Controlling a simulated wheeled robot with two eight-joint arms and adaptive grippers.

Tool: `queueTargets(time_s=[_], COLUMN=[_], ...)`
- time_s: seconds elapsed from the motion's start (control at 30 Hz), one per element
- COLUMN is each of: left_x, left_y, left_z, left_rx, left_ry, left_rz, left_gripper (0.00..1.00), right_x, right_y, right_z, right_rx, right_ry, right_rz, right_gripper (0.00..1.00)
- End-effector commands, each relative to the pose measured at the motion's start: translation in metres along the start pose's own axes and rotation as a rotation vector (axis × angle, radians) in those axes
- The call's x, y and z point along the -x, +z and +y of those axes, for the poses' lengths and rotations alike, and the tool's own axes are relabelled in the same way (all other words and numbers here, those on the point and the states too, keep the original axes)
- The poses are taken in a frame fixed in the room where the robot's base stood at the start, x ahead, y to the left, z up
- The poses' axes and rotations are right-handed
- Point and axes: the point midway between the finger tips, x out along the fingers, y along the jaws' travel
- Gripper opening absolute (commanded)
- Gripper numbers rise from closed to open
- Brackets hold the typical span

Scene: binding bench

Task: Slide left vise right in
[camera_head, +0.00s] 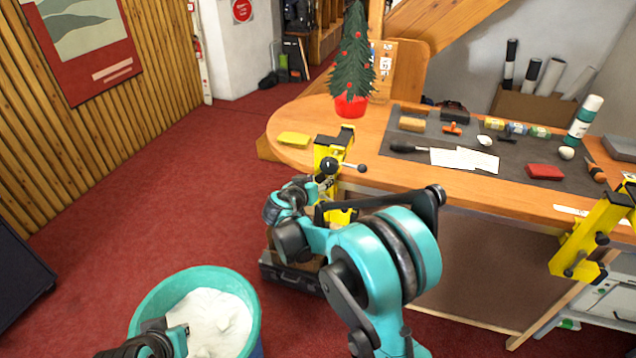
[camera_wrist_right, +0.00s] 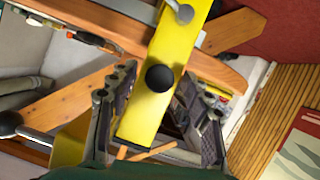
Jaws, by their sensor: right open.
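The left vise (camera_head: 331,152) is yellow with a black knob and a handle bar. It sits at the near edge of the wooden table, towards its rounded left end. My right gripper (camera_head: 326,190) is at the vise's lower front, partly hidden by its own arm. In the right wrist view its open fingers (camera_wrist_right: 161,92) stand on either side of the yellow vise bar (camera_wrist_right: 178,48), with a black knob (camera_wrist_right: 159,78) between them. I cannot tell whether they touch it. My left gripper (camera_head: 172,338) shows only partly, low at the left by the bucket; its fingers are unclear.
A second yellow vise (camera_head: 590,235) is on the table's right edge. A small Christmas tree (camera_head: 352,65), a yellow sponge-like block (camera_head: 294,139) and a dark mat (camera_head: 400,169) with tools are on the table (camera_head: 284,124). A teal bucket (camera_head: 150,298) with white contents stands lower left.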

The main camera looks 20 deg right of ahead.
Motion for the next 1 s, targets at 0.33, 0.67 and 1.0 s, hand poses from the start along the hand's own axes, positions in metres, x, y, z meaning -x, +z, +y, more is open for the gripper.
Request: queueTargets(time_s=[0.33,0.67,1.0], left_x=[0.000,0.000,0.001], left_y=[0.000,0.000,-0.001], left_z=[0.000,0.000,0.000], left_rx=[0.000,0.000,0.000], left_ry=[0.000,0.000,0.000], left_rz=[0.000,0.000,0.000], left_gripper=[0.00,0.00,0.00], right_x=[0.001,0.000,-0.006], right_y=[0.000,0.002,0.017], right_z=[0.000,0.009,0.090], right_rx=[0.000,0.000,-0.003], right_ry=[-0.001,0.001,0.009], right_rz=[0.000,0.000,-0.003], right_gripper=[0.02,0.00,0.00])
